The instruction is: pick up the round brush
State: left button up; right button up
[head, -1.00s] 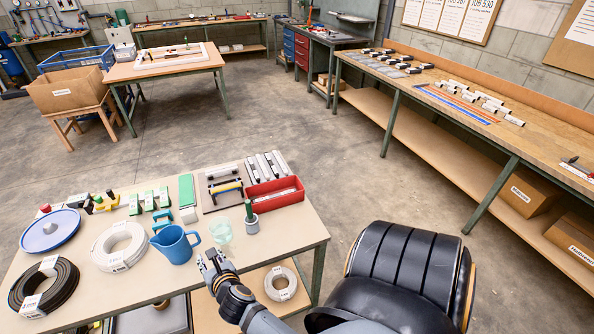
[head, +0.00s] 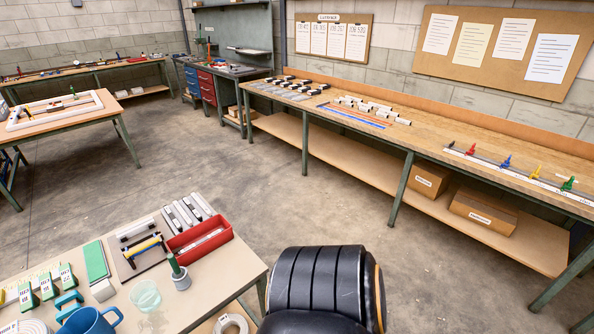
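I cannot single out a round brush with certainty. A green-handled tool (head: 174,264) stands upright in a small grey pot (head: 182,282) near the right edge of the near table (head: 240,272). What is at its lower end is hidden in the pot. Neither of my grippers is in view.
On the near table are a red tray (head: 200,240), a clear cup (head: 145,295), a blue jug (head: 88,321) cut by the frame edge, and green-and-white boxes (head: 48,284). A long wooden bench (head: 420,126) runs along the right wall. Open concrete floor lies between.

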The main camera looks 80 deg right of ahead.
aim_at(179, 273)
jog(key=z, duration=1.3)
